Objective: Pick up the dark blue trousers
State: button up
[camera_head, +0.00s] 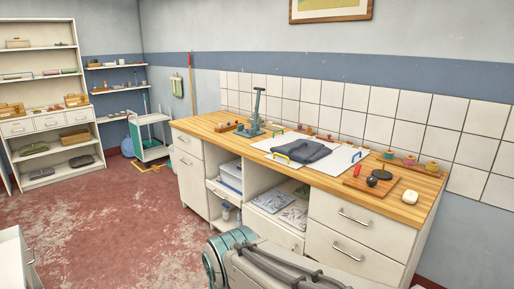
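The dark blue trousers (303,154) lie folded in a low, flat bundle on a pale board (345,158) on the wooden counter (225,133). They look dark blue-grey. A yellow handle (281,157) stands at the board's left front, close to the trousers. A blue handle (356,156) stands at the right. My gripper is not in view, and nothing is seen touching the trousers.
A blue-grey upright press-like device (255,115) stands left of the trousers. A wooden board (371,187) with a dark ball and a dark disc is at the right, near a white rounded object (410,197). Several small coloured items line the wall.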

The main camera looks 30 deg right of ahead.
aim_at(303, 150)
jog(key=u, duration=0.15)
jog(key=i, duration=1.5)
jog(key=z, duration=0.25)
jog(key=i, duration=1.4)
jog(key=z, duration=1.55)
jog(key=i, duration=0.75)
jog(key=z, duration=1.15)
jog(key=i, duration=0.25)
jog(key=z, duration=0.05)
